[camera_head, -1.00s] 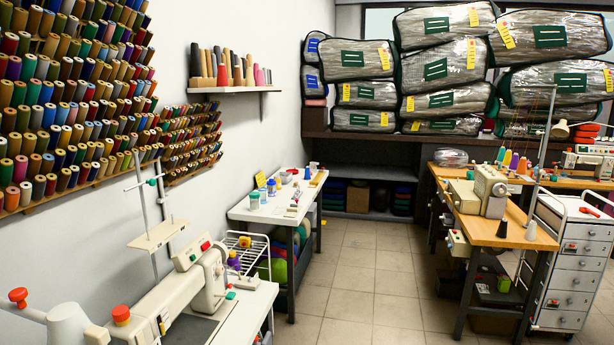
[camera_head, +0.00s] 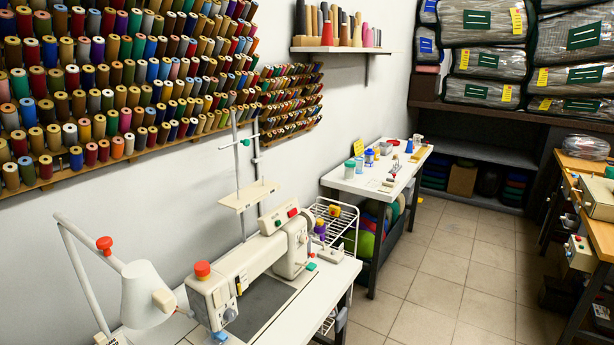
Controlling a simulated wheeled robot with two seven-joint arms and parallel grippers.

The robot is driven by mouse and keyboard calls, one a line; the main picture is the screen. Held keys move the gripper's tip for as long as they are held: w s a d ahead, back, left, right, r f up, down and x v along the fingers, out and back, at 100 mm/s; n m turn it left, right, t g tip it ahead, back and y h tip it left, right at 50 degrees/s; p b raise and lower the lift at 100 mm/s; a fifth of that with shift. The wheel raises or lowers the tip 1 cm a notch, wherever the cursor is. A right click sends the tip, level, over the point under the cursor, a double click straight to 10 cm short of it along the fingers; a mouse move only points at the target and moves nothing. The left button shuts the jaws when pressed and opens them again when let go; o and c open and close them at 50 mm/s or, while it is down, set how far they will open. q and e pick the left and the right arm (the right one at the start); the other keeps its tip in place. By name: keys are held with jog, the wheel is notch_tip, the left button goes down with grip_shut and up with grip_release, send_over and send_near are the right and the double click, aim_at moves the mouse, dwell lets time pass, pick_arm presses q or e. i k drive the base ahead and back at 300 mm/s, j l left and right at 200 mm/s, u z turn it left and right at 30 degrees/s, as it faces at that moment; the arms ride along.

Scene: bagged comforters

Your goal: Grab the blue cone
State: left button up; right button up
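Neither of my grippers is in view. A small blue upright object (camera_head: 409,146) stands at the back of the white table (camera_head: 345,183) along the wall; it is too small to tell whether it is a cone. Many thread spools (camera_head: 120,80) in several colours, some blue, fill the wall rack at the left. A row of thread cones (camera_head: 345,30) in black, brown and pink stands on the white wall shelf (camera_head: 340,50); I see no blue one there.
A white sewing machine (camera_head: 250,265) and a white lamp (camera_head: 145,290) stand on a table in the foreground. A wire rack (camera_head: 335,222) stands behind it. Bagged comforters (camera_head: 485,62) fill the back shelf. A wooden table (camera_head: 585,165) is at the right edge. The tiled floor (camera_head: 440,270) between is clear.

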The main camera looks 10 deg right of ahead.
aim_at(409, 148)
jog(key=i+l+z, duration=0.75)
jog(key=i+z, duration=0.55)
jog(key=i, duration=1.9)
jog(key=i+u, duration=0.15)
jog(key=i, duration=0.4)
jog(key=i+l+u, duration=0.15)
jog(key=i, duration=0.45)
jog(key=i+l+u, duration=0.15)
jog(key=i, duration=0.4)
jog(key=l, duration=0.1)
